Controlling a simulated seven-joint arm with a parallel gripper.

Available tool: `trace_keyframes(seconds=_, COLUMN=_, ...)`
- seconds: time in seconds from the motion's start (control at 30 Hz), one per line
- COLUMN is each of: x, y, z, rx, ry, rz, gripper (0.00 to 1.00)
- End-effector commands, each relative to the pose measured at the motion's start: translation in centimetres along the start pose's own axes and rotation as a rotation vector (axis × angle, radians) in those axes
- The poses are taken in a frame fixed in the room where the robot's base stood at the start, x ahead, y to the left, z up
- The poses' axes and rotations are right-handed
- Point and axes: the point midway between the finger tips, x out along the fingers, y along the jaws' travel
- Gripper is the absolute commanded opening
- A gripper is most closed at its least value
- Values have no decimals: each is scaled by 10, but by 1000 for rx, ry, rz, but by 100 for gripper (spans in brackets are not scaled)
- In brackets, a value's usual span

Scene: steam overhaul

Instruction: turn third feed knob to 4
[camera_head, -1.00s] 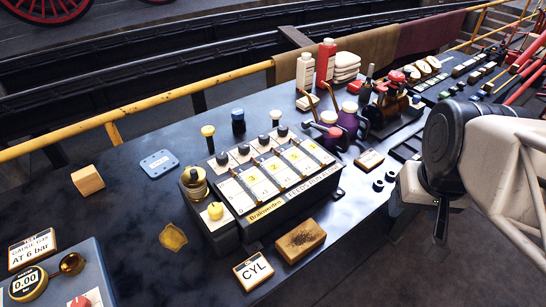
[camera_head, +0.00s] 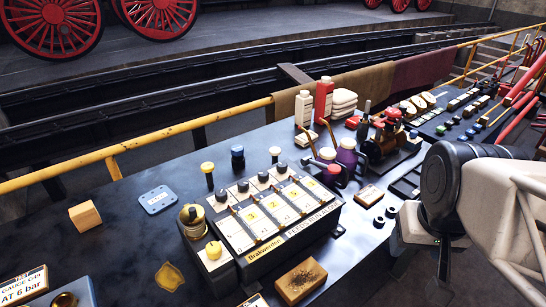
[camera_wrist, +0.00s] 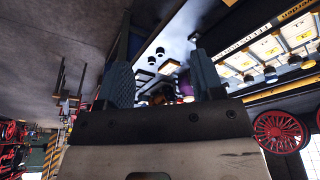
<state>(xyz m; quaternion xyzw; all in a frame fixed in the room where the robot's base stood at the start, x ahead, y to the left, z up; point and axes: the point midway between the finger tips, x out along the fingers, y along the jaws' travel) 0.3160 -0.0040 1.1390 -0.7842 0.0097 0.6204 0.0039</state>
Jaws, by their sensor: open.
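The feeds box (camera_head: 275,245) is a dark case with a sloped pale face, split into numbered strips, in the middle of the bench in the head view. A row of dark round knobs runs along its back edge; the third from the left (camera_head: 263,177) is one of them. I cannot tell its setting. The box also shows upside down at the right of the wrist view (camera_wrist: 248,58). My gripper (camera_wrist: 163,82) is open and empty, its two dark fingers apart. It is away from the box, off to its right, and its fingertips are not clear in the head view.
A brass pot (camera_head: 193,217) stands at the box's left end. A yellow-topped peg (camera_head: 208,170) and a blue-topped peg (camera_head: 237,155) stand behind it. A brown block (camera_head: 300,281) lies in front. Purple oil cans (camera_head: 346,153) stand to the right. A yellow rail (camera_head: 190,127) borders the back.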

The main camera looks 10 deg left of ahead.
Motion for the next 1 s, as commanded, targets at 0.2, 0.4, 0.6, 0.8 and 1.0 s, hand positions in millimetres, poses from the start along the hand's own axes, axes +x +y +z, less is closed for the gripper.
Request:
trace_keyframes(seconds=0.2, x=-1, y=-4, z=-9, rx=-45, ry=-5, rz=-3, gripper=61)
trace_keyframes(seconds=0.4, x=-1, y=-15, z=-34, rx=-177, ry=-21, rz=-12, gripper=61)
trace_keyframes(seconds=0.6, x=1, y=-35, z=-71, rx=-379, ry=-43, rz=-27, gripper=61)
trace_keyframes(seconds=0.8, x=6, y=-60, z=-108, rx=-592, ry=-63, rz=-45, gripper=61)
trace_keyframes(seconds=1.0, x=15, y=-89, z=-145, rx=-805, ry=-81, rz=-66, gripper=61)
